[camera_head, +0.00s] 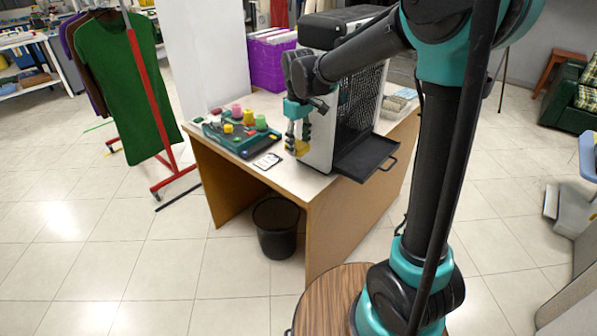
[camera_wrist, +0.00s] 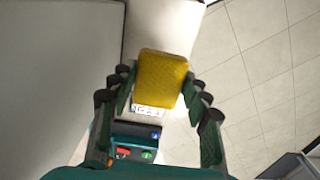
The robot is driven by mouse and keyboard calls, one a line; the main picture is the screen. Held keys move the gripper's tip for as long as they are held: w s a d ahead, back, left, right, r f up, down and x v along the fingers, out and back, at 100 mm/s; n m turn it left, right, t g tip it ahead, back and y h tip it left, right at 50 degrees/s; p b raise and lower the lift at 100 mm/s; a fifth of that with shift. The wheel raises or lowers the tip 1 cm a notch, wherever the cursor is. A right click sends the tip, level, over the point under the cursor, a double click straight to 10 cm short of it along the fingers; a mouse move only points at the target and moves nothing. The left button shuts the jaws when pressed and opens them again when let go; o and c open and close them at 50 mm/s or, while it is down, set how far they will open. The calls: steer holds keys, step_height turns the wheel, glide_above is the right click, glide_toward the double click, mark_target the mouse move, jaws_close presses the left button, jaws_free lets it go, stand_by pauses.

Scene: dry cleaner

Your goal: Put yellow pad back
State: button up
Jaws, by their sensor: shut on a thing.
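My gripper (camera_head: 298,138) is at the front edge of the desk, beside the machine's pale front side. It is shut on the yellow pad (camera_wrist: 162,78), a rounded block held between the fingertips in the wrist view. In the head view the yellow pad (camera_head: 302,149) shows low at the fingertips, in front of the machine; I cannot tell whether it touches anything beneath. A teal tray (camera_head: 212,130) with several coloured pieces, pink, green, yellow and red, stands on the desk left of my gripper.
The desk (camera_head: 300,182) also bears a white card (camera_head: 267,161), the tall mesh-sided machine (camera_head: 358,110) and its black pull-out tray (camera_head: 365,158). A purple crate (camera_head: 267,65) stands behind. A dark bin (camera_head: 276,228) is below. A clothes rack with a green garment (camera_head: 118,95) stands left.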

mark_target(299, 179)
step_height(299, 179, down, 11)
steer(key=shift+f, duration=0.2)
stand_by(0.3)
steer(key=shift+f, duration=0.15)
steer(key=o, duration=1.1)
step_height(299, 179, up, 12)
steer(key=shift+r, duration=0.2)
